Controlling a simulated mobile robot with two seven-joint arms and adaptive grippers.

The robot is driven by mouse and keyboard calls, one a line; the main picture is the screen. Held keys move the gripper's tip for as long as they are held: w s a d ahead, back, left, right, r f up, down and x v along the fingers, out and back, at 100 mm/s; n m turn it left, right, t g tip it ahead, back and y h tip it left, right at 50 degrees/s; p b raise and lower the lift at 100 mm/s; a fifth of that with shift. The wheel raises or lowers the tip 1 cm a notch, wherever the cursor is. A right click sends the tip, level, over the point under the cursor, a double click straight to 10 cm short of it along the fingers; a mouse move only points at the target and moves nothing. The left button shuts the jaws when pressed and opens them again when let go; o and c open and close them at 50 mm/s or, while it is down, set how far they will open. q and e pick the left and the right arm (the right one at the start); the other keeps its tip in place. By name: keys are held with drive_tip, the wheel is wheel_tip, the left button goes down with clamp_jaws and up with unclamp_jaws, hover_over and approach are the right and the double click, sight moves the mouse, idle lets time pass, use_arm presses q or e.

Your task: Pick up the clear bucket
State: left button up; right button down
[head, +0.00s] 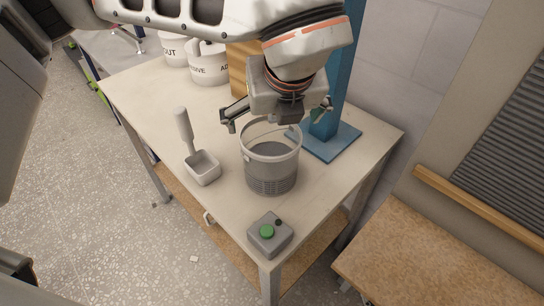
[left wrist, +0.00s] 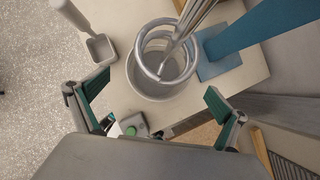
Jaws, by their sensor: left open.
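The clear bucket (head: 271,178) is a greyish see-through bucket with a ribbed lower part, standing upright on the pale table. Its rim and thin handle show at the top. My left gripper (head: 277,113) is open above and just behind the bucket's rim, its fingers spread to either side, with nothing between them. In the left wrist view the bucket (left wrist: 146,88) lies ahead, between and beyond the open fingers (left wrist: 157,86). A metal shaft with a spiral coil (left wrist: 186,38) hangs over or into the bucket there. My right gripper is not in view.
A blue stand (head: 328,140) rises close behind the bucket. A grey scoop (head: 203,168) lies to its left, and a control box with a green button (head: 269,236) sits at the near corner. White labelled buckets (head: 208,65) stand at the back. The pale table (head: 150,105) is clear at left.

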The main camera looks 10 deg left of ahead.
use_arm(q)
drive_tip(key=x, duration=0.6)
drive_tip(key=shift+s+f+p, duration=0.15)
drive_tip(key=shift+s+p, duration=0.05)
drive_tip(key=shift+p, duration=0.1)
drive_tip(key=shift+d, duration=0.1)
drive_tip(key=c, duration=1.9)
drive_tip(key=shift+c, duration=0.7)
drive_tip(key=shift+w, duration=0.1)
